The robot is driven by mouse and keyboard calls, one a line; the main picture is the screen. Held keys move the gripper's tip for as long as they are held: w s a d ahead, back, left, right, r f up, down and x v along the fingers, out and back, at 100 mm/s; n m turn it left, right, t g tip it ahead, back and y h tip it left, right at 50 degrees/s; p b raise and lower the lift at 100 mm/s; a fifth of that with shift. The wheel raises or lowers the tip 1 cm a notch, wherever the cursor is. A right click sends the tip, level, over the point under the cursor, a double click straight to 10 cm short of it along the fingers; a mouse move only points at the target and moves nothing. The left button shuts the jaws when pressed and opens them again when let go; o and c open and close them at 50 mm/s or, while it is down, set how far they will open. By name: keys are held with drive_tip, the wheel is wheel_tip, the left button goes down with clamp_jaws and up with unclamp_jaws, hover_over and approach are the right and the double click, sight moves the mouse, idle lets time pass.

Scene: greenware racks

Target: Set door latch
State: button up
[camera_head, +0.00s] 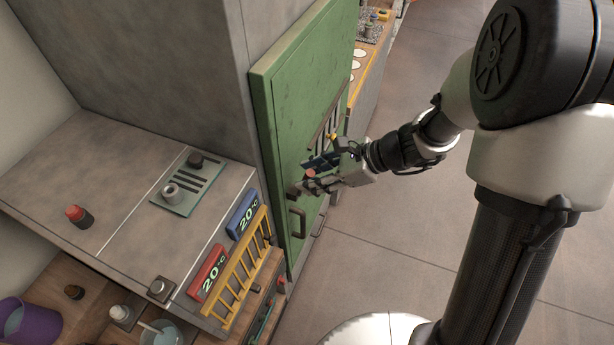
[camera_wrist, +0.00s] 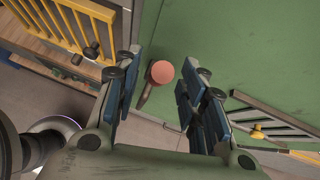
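The green door (camera_head: 290,95) stands shut or nearly so on the grey cabinet; I cannot tell which. On it is a latch lever with a round salmon-red knob (camera_head: 311,173), which also shows in the wrist view (camera_wrist: 161,72) with a short dark stem running down and left. My gripper (camera_head: 318,172) is at the door face, beside the knob. In the wrist view its two blue-padded fingers (camera_wrist: 160,84) are apart, and the knob appears in the gap between them, touching neither finger visibly. The lever's pivot is partly hidden by my gripper in the body view.
A door pull handle (camera_head: 296,222) sits below the latch. A slatted vent (camera_wrist: 270,120) with a yellow knob lies right.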

drive_tip(key=v, duration=1)
drive_tip(key=shift+f, duration=0.1)
drive_tip(key=shift+c, duration=0.4)
